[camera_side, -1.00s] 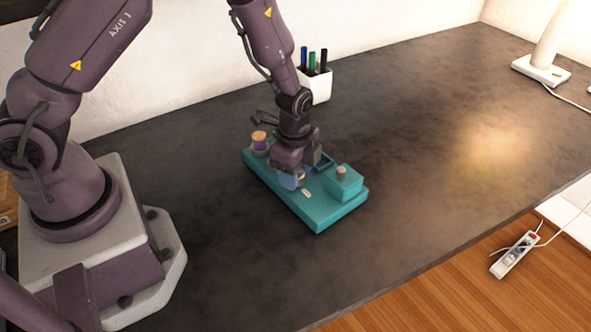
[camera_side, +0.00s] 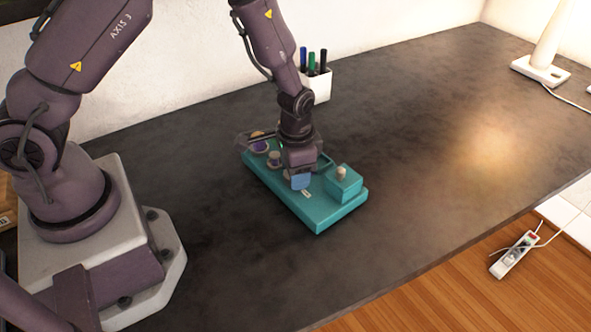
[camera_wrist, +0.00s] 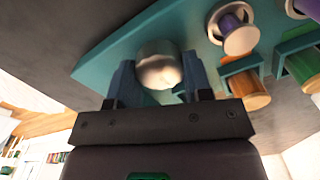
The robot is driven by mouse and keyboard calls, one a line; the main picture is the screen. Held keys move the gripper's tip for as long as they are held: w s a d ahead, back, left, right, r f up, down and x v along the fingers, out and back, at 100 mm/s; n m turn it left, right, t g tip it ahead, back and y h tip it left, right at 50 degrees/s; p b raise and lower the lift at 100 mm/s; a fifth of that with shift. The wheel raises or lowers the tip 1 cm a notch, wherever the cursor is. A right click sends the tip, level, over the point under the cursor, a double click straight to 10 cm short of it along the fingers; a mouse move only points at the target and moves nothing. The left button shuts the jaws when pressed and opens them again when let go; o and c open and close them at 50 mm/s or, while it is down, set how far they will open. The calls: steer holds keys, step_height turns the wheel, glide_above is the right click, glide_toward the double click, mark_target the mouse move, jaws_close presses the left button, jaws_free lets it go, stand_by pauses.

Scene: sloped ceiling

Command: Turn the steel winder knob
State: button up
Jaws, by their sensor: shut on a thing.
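The steel winder knob (camera_wrist: 158,66) is a rounded, shiny grey piece on a teal base (camera_wrist: 110,50) in the wrist view. My gripper (camera_wrist: 158,78) is shut on it, with one blue finger on each side. In the side view my gripper (camera_side: 300,182) points down at the middle of the teal base (camera_side: 320,216), and its body hides the knob there.
A teal block with a pale peg (camera_side: 342,174) stands at the base's right end. Spools (camera_side: 273,160) stand at its left end. A white cup of markers (camera_side: 318,86) is behind. A lamp (camera_side: 540,70) stands far right.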

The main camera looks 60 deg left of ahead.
steer(key=n, duration=0.4)
steer(key=shift+n, duration=0.4)
steer(key=n, duration=0.3)
steer(key=shift+a+n, duration=0.1)
steer(key=shift+n, duration=0.2)
steer(key=n, duration=0.3)
steer(key=shift+n, duration=2.1)
steer(key=o, duration=0.9)
